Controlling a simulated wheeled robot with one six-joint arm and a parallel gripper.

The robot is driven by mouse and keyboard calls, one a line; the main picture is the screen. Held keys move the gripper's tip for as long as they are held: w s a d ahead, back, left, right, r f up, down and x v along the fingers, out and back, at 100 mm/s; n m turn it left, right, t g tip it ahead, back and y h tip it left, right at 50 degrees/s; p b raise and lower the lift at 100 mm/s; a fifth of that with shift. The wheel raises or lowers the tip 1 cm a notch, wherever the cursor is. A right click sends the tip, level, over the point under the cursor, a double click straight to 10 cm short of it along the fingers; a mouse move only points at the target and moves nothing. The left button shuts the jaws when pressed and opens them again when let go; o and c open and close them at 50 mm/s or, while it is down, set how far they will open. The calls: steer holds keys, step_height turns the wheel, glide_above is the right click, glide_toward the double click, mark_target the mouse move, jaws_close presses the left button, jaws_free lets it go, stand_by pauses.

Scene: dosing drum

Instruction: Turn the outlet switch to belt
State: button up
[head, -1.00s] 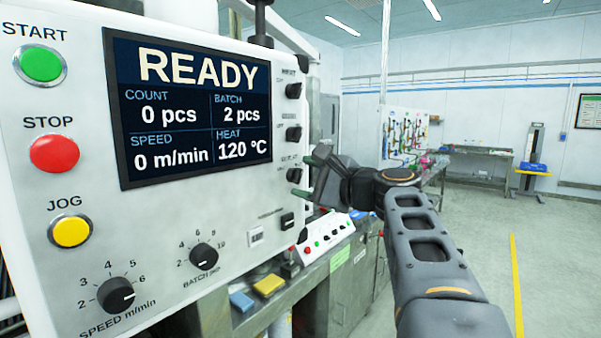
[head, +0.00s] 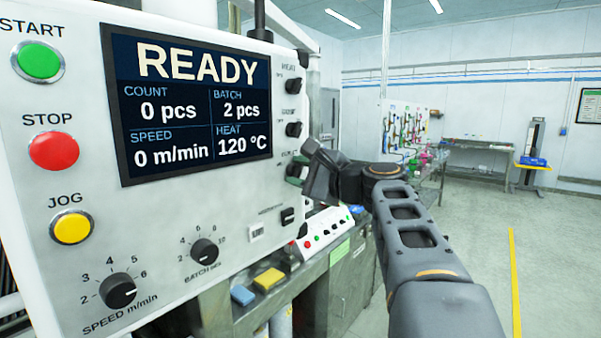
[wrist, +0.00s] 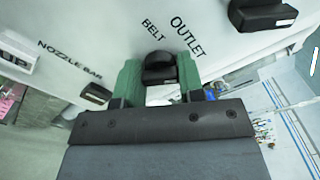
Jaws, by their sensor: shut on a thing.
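The outlet switch is a small black knob (wrist: 160,68) on the white panel, beside the printed words OUTLET and BELT in the wrist view. In the head view it sits at the panel's right edge, below two similar black knobs, and is mostly hidden by my gripper (head: 299,171). In the wrist view the green fingers of my gripper (wrist: 160,76) stand on either side of the knob, shut on it. I cannot tell exactly which way the knob's pointer faces.
Another black knob (wrist: 262,14) is close above right in the wrist view, and the nozzle bar switch (wrist: 96,94) is at lower left. The display (head: 190,103) reads READY. A bench with a small button box (head: 326,228) lies below the panel.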

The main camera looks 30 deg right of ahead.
steer(key=shift+c, duration=1)
steer(key=shift+f+n+b, duration=0.1)
steer(key=shift+n+b, duration=0.2)
steer(key=shift+b, duration=0.2)
steer(key=shift+f+n+b, duration=0.15)
steer(key=shift+n+b, duration=0.45)
steer(key=shift+b, duration=0.3)
steer(key=n+b, duration=0.3)
steer(key=shift+b, duration=0.35)
steer(key=n+b, duration=0.2)
steer(key=n, duration=0.2)
steer(key=shift+b, duration=0.4)
steer(key=shift+n+b, duration=0.9)
steer(key=shift+n, duration=0.5)
steer(key=shift+r+n, duration=0.2)
steer(key=shift+n, duration=0.1)
